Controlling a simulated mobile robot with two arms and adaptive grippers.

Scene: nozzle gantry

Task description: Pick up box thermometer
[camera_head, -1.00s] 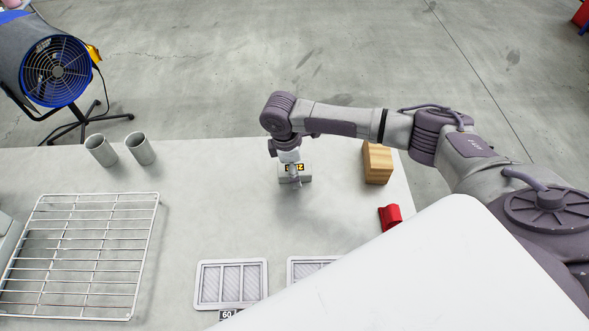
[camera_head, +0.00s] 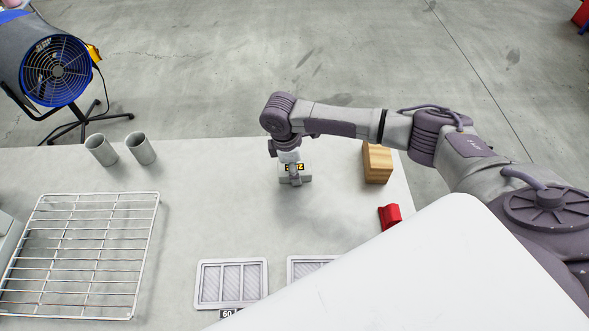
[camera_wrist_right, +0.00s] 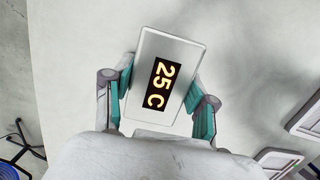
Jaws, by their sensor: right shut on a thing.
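The box thermometer (camera_head: 302,177) is a small light grey box on the table, with a black display and yellow digits. In the right wrist view the thermometer (camera_wrist_right: 185,58) shows its display reading 25 C. My right gripper (camera_head: 295,180) is above it, pointing down. In the right wrist view the teal pads of my right gripper (camera_wrist_right: 163,98) are on both sides of the box, shut on it. I cannot tell whether the box is clear of the table. My left gripper is not in view.
A wooden block (camera_head: 377,163) and a red object (camera_head: 390,217) are right of the box. Two grey cups (camera_head: 140,148) and a wire rack (camera_head: 150,215) are at the left. Flat grey vented trays (camera_head: 202,285) lie at the front. The table (camera_head: 210,210) around the box is clear.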

